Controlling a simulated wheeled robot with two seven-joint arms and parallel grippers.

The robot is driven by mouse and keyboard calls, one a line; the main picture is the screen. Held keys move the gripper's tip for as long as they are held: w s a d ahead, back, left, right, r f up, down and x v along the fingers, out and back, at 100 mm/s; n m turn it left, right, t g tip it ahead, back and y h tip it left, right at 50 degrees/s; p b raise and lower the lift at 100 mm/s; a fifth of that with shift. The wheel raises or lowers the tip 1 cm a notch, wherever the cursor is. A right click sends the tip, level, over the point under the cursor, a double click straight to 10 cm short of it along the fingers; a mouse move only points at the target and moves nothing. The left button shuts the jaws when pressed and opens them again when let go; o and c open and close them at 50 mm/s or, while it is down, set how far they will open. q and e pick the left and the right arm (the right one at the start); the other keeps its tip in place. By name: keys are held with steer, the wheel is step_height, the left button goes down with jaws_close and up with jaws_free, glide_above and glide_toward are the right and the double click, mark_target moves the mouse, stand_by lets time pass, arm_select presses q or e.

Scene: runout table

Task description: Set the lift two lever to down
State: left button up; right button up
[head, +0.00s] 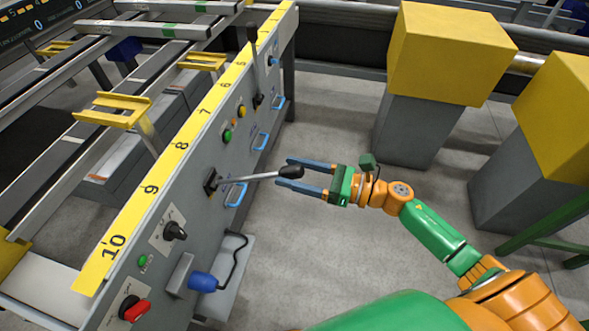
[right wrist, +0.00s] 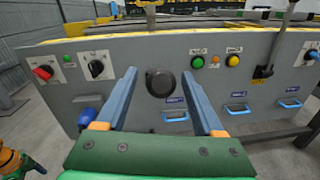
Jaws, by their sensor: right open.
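A lever with a grey shaft and black knob (head: 291,172) sticks out from the grey control panel (head: 190,210), roughly level. In the right wrist view its knob (right wrist: 160,84) faces me head-on. A second lever (head: 256,75) stands upright farther along the panel; it also shows in the right wrist view (right wrist: 272,55). The labels are too small to tell which lever is lift two. My right gripper (head: 284,173) is open, with its blue fingers on either side of the near lever's knob. I cannot tell whether they touch it.
The panel carries a red rotary switch (head: 133,309), a black rotary switch (head: 175,230), green and yellow buttons, and blue handles (head: 235,194). A blue plug-like item (head: 203,281) hangs low. Yellow-topped grey blocks (head: 445,55) stand at right. The floor between is clear.

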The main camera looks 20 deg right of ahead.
jaws_close()
stand_by(1.3)
